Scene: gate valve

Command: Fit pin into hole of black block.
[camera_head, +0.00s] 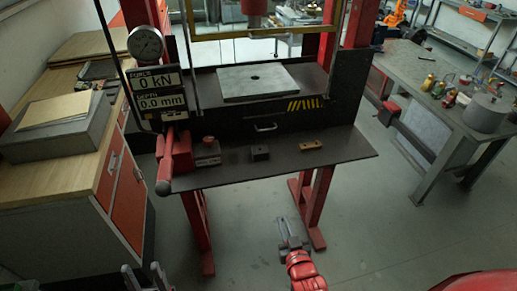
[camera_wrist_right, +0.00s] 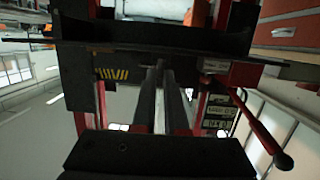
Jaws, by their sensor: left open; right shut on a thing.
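The black block (camera_head: 260,152) sits on the dark front shelf of the press, left of its middle; its hole is too small to make out. My right gripper (camera_head: 285,228) is in front of and below the shelf edge, well apart from the block. In the right wrist view its fingers (camera_wrist_right: 162,75) come together on something small, which I take to be the pin; it is barely visible between the tips. My left gripper (camera_head: 144,275) is open at the bottom left, low in front of the press, with nothing seen between its fingers.
On the shelf (camera_head: 345,157) a grey block with a red part (camera_head: 206,150) lies to the left and a brass block (camera_head: 311,145) to the right. A red lever (camera_head: 174,162) juts out at the shelf's left. A metal plate (camera_head: 258,83) lies behind. Open floor lies in front.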

